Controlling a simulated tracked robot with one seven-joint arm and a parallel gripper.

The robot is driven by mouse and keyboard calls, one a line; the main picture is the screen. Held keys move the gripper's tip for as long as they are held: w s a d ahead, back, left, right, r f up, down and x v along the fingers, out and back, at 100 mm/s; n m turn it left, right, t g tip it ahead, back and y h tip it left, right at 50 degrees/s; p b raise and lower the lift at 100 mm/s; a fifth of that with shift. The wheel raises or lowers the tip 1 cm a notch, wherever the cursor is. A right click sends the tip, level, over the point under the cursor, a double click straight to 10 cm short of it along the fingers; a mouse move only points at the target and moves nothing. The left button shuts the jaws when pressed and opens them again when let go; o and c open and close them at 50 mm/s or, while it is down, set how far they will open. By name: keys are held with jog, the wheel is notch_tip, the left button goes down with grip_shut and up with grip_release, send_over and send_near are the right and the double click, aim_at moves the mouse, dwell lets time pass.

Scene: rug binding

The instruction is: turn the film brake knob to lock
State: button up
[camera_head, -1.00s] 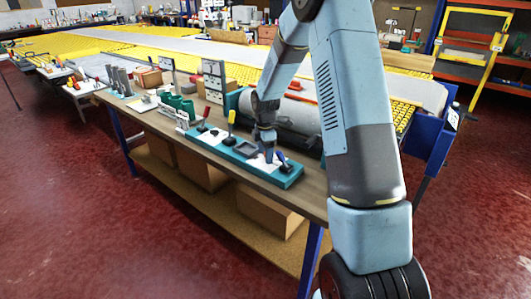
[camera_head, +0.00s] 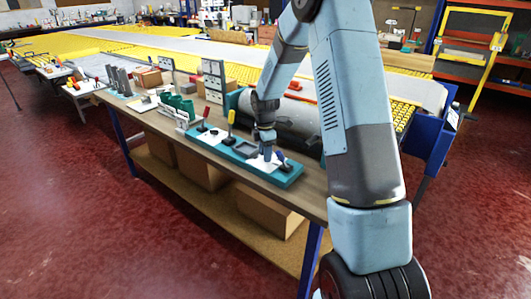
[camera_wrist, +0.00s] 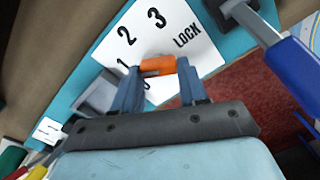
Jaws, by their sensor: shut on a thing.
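The film brake knob, an orange bar (camera_wrist: 158,66), sits between my fingertips in the wrist view. My gripper (camera_wrist: 161,75) is shut on it. A white dial plate (camera_wrist: 203,54) lies behind the knob, with 1, 2, 3 and LOCK around it; a mark below 1 is partly hidden by a finger. LOCK is to the upper right of the knob. The knob's exact pointing direction is hard to tell. In the head view, my gripper (camera_head: 267,153) reaches down to the right part of the teal control panel (camera_head: 290,182), and the knob is too small to make out.
A blue-handled lever (camera_wrist: 296,65) stands close to the right of the dial. A yellow-handled lever (camera_head: 231,118) and a red-handled one (camera_head: 207,112) rise from the panel farther left. A grey roller (camera_head: 295,115) lies behind. The floor in front of the bench is clear.

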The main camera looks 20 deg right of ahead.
jog(key=m, duration=0.4)
jog(key=shift+w, duration=0.2)
jog(key=m, duration=0.4)
jog(key=shift+w, duration=0.15)
jog(key=m, duration=0.8)
jog(key=shift+w+d+r+m, duration=0.1)
jog(key=shift+w+d+m, duration=0.1)
jog(key=shift+m, duration=0.1)
jog(key=m, duration=0.6)
jog(key=shift+d, duration=0.2)
jog(key=m, duration=0.7)
jog(key=shift+s+d, duration=0.15)
jog(key=o, duration=1.1)
jog(key=shift+s, duration=0.1)
jog(key=shift+c, duration=0.2)
